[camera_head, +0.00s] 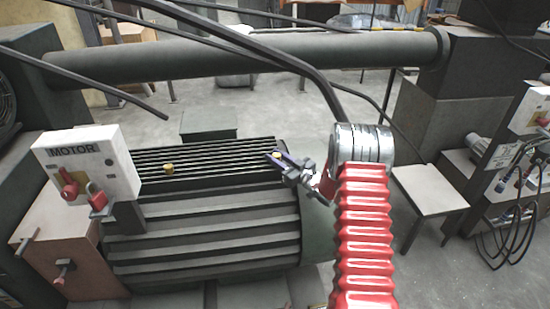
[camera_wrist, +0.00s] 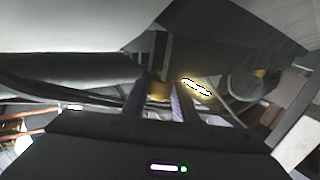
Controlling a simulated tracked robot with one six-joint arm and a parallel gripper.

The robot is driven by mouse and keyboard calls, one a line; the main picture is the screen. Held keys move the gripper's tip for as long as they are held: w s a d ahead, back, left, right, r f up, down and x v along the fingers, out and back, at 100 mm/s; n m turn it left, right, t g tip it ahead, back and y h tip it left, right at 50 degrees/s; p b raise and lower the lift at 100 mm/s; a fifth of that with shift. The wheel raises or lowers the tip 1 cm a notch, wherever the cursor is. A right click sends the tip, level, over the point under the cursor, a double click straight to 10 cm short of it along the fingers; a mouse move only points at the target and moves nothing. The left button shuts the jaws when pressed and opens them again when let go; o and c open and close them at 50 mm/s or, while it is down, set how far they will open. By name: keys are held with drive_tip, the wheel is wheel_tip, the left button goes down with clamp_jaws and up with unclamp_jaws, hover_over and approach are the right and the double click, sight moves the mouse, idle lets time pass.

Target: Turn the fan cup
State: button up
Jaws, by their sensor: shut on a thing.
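A small yellow piece (camera_head: 276,155), which looks like the fan cup, sits above the right end of the ribbed motor top. In the wrist view the yellow piece (camera_wrist: 158,91) is between the two dark finger pads. My gripper (camera_head: 274,158) reaches in from the right and is shut on it. The gripper (camera_wrist: 160,94) also shows in the wrist view, a finger on each side of the yellow piece. The fingers hide part of it, and its turn angle cannot be told.
A second yellow knob (camera_head: 169,168) stands on the ribbed grey motor (camera_head: 200,232). A white MOTOR switch box (camera_head: 88,160) with red parts is on the left. A thick grey pipe (camera_head: 240,53) and dark cables cross behind. A small table (camera_head: 428,188) stands at right.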

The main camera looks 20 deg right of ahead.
drive_tip(key=shift+a, duration=0.15)
drive_tip(key=shift+c, duration=1.1)
drive_tip(key=shift+m+t+h, duration=0.3)
drive_tip(key=shift+m+h, duration=0.1)
drive_tip(key=shift+h, duration=0.2)
drive_tip(key=shift+m+t+h, duration=0.4)
drive_tip(key=shift+m+h, duration=1.1)
drive_tip(key=shift+h, duration=0.8)
drive_tip(key=shift+m+g+h, duration=0.2)
drive_tip(key=shift+m+h, duration=0.8)
drive_tip(key=shift+h, duration=0.55)
drive_tip(key=shift+m+g+h, duration=0.2)
drive_tip(key=shift+m+h, duration=0.8)
drive_tip(key=shift+h, duration=0.55)
drive_tip(key=shift+m+g+h, duration=0.85)
drive_tip(key=shift+m+h, duration=0.3)
drive_tip(key=shift+h, duration=0.45)
drive_tip(key=shift+m+g+h, duration=0.85)
drive_tip(key=shift+m+h, duration=0.3)
drive_tip(key=shift+h, duration=0.45)
drive_tip(key=shift+d+m+g+h, duration=0.15)
drive_tip(key=shift+m+g+h, duration=1)
drive_tip(key=shift+g, duration=0.25)
drive_tip(key=shift+d+m+g+h, duration=0.1)
drive_tip(key=shift+m+g+h, duration=1)
drive_tip(key=shift+g, duration=0.3)
drive_tip(key=shift+r+m+g, duration=0.1)
drive_tip(key=shift+m+g, duration=0.15)
drive_tip(key=shift+g, duration=0.05)
